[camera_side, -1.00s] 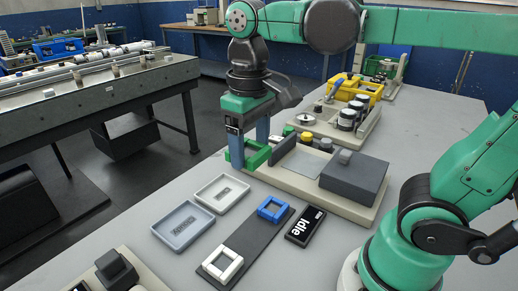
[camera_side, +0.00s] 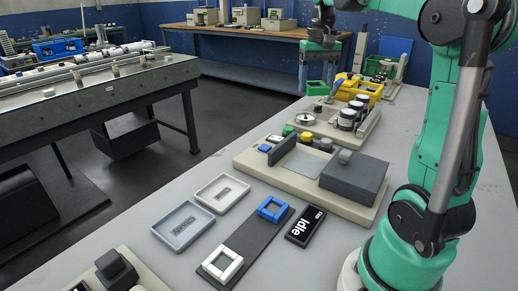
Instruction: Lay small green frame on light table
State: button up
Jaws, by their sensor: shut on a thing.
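My gripper (camera_side: 315,76) is far back at the top of the view, pointing down, shut on the small green frame (camera_side: 316,88). The frame hangs level at the fingertips, near the far left edge of the grey worktop (camera_side: 410,125). Its height over the worktop is hard to judge from here. No surface is plainly marked as the light table; I cannot tell which one it is. A blue square frame (camera_side: 272,208) and a white square frame (camera_side: 222,264) lie on a dark strip (camera_side: 248,238).
A beige station with a dark grey box (camera_side: 354,180) stands mid-worktop. A wooden bench (camera_side: 235,32) stands behind.

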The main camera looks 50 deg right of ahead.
aim_at(307, 164)
notch_tip(307, 164, down, 19)
jog(key=shift+f, duration=0.1)
dwell(0.3)
jog(key=o, duration=1.2)
jog(key=shift+o, duration=0.2)
notch_tip(307, 164, up, 12)
jog(key=a+f+n+t, duration=0.1)
jog(key=a+n+t, duration=0.6)
jog(key=a, duration=1.5)
jog(key=shift+w+a+f+n, duration=0.2)
jog(key=shift+f+n, duration=0.15)
jog(key=shift+n, duration=0.65)
